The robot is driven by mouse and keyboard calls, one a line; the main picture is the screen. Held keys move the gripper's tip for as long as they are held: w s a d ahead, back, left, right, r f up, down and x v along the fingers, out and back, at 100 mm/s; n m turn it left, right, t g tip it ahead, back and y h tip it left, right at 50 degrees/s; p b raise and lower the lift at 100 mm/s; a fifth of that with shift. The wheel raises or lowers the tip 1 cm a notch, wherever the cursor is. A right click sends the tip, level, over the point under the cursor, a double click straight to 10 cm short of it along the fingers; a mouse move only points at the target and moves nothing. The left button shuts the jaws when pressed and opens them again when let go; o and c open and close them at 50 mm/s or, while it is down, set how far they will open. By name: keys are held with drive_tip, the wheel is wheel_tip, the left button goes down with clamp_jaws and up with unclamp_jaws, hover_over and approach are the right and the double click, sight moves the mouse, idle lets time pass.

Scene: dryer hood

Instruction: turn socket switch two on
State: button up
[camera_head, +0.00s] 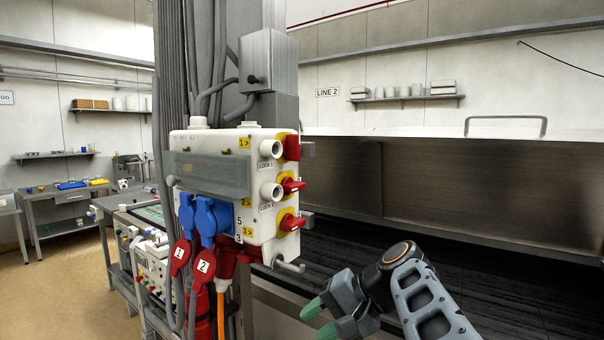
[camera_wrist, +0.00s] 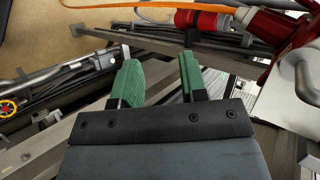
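A white socket box (camera_head: 254,168) is fixed to the column in the head view. Its right side carries three red rotary switches on yellow plates. The top switch (camera_head: 291,147) has its handle about upright. The middle switch (camera_head: 292,186), beside the "LOCK 2" cylinder (camera_head: 271,191), has its handle lying roughly sideways. The bottom switch (camera_head: 292,222) also lies roughly sideways. My gripper (camera_head: 323,319) is below and right of the box, apart from all switches. Its green fingers are spread and empty, also in the wrist view (camera_wrist: 160,78).
A metal rod (camera_head: 290,266) sticks out below the box. Red plugs tagged 1 (camera_head: 180,256) and 2 (camera_head: 204,266) hang under blue sockets (camera_head: 206,217). A dark conveyor surface (camera_head: 470,290) lies behind my arm. Open space separates my gripper from the switches.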

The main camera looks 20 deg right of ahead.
drive_tip(key=w+d+r+t+y+p, duration=0.1)
drive_tip(key=d+r+t+y, duration=0.15)
drive_tip(key=r, duration=0.35)
drive_tip(key=d+r+t+y+p, duration=0.1)
drive_tip(key=d+r, duration=0.2)
drive_tip(key=r, duration=0.4)
drive_tip(key=n+y+p, duration=0.1)
drive_tip(key=y+p, duration=0.1)
drive_tip(key=y, duration=0.1)
approach(300, 187)
drive_tip(key=shift+t, duration=0.45)
drive_tip(key=p+x, duration=0.1)
drive_tip(key=x, duration=0.3)
drive_tip(key=p+x, duration=0.1)
drive_tip(key=x, duration=0.4)
drive_tip(key=shift+s+a+f+p, duration=0.1)
drive_tip(key=shift+a+f+p, duration=0.05)
drive_tip(key=shift+f+p, duration=0.15)
drive_tip(key=shift+c, duration=0.3)
clamp_jaws()
